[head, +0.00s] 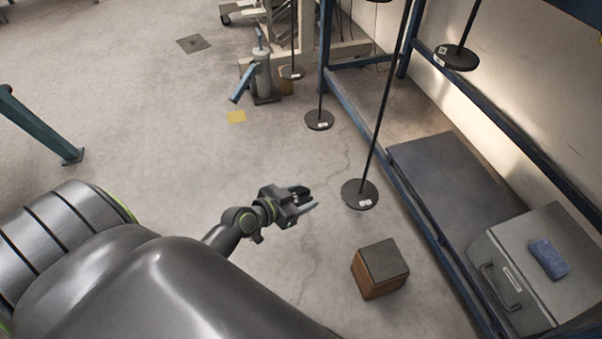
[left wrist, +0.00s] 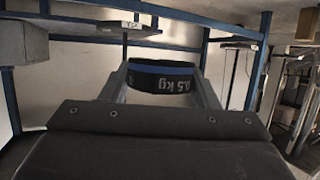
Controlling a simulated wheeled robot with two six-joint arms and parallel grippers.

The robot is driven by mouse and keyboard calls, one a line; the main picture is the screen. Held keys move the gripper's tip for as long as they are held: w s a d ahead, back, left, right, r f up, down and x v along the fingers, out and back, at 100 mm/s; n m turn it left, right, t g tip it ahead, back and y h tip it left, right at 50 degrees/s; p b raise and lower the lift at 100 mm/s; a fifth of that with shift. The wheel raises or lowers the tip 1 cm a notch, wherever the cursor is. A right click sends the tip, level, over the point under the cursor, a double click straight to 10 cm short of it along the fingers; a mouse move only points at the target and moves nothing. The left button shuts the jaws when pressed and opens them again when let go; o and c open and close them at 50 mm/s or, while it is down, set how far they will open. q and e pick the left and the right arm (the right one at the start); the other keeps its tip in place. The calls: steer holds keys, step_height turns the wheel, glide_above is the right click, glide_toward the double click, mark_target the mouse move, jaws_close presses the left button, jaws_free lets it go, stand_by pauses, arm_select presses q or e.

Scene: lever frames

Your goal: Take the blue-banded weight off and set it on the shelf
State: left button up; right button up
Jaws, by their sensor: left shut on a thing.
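My left gripper (head: 308,198) is shut on the blue-banded weight (left wrist: 162,82), a dark round piece with a blue band and white "kg" lettering. It sits between the two fingers in the left wrist view. In the head view the weight cannot be made out clearly. The gripper is in the air, left of a black disc (head: 360,194) hanging on a long rod. A low dark shelf (head: 445,175) runs inside the blue frame at the right. My right gripper is not in view.
More labelled discs hang on rods behind (head: 319,120) and at upper right (head: 456,57). A brown block with a dark top (head: 380,268) stands on the floor. A grey case (head: 540,265) bears a blue sponge-like block (head: 548,259). The floor at left centre is clear.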

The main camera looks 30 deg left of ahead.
arm_select(q)
steer(key=s+a+b, duration=0.2)
steer(key=s+a, duration=0.2)
steer(key=s, duration=0.1)
steer(key=shift+b, duration=0.3)
stand_by(0.9)
steer(key=shift+r, duration=0.15)
